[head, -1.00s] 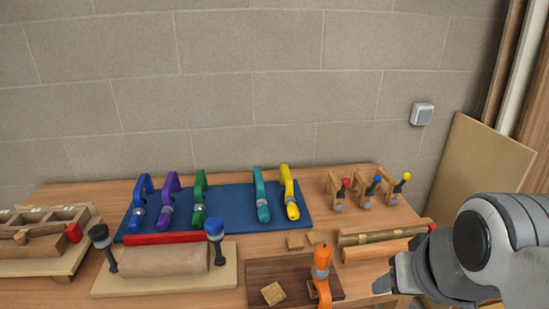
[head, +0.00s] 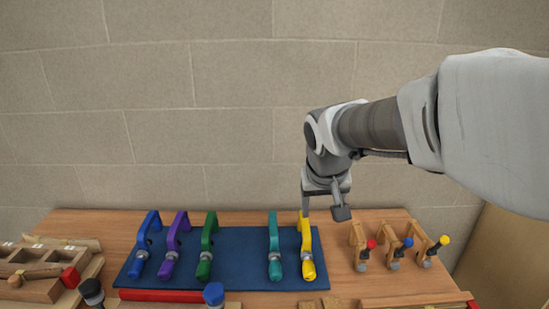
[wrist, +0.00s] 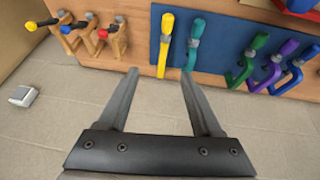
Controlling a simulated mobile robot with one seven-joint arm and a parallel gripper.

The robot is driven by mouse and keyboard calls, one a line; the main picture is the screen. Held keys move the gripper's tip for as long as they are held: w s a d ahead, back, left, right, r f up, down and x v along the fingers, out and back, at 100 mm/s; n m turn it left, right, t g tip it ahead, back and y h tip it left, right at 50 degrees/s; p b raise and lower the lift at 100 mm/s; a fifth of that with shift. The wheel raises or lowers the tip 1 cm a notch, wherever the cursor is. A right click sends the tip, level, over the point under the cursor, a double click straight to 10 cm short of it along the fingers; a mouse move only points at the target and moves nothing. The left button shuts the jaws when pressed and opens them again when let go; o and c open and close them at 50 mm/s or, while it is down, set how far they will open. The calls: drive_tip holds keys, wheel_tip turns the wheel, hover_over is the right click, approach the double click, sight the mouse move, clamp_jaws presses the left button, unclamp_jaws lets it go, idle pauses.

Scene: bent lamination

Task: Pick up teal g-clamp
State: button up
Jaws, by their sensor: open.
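The teal g-clamp (head: 274,246) lies on the blue mat (head: 240,262), just left of the yellow g-clamp (head: 306,250) in the head view. In the wrist view the teal g-clamp (wrist: 194,44) is beyond my right finger, to the right of the yellow one (wrist: 165,42). My gripper (head: 323,206) is open and empty, above the mat's back right end and slightly right of the teal g-clamp in the head view. In the wrist view my gripper (wrist: 158,75) shows two spread fingers, apart from every clamp.
Green (head: 208,244), purple (head: 175,244) and blue (head: 147,242) g-clamps lie left of the teal one. Several wooden clamps (head: 392,246) stand to the right. The wall (head: 240,110) rises close behind the bench. A wooden box (head: 45,275) stands at left.

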drive_tip(key=w+a+f+p, duration=0.25)
drive_tip(key=w+a, duration=0.25)
drive_tip(key=w, duration=0.5)
drive_tip(key=y+p, duration=0.1)
approach(273, 224)
drive_tip(key=shift+g, duration=0.3)
drive_tip(key=p+x, duration=0.1)
drive_tip(key=x, duration=0.4)
drive_tip(key=shift+w+d+p, duration=0.15)
drive_tip(key=shift+p, duration=0.15)
drive_tip(key=shift+p+x, duration=0.75)
drive_tip(key=shift+x, duration=2)
drive_tip(key=shift+w, duration=0.1)
drive_tip(key=shift+c, duration=0.2)
drive_tip(key=shift+r, duration=0.1)
clamp_jaws()
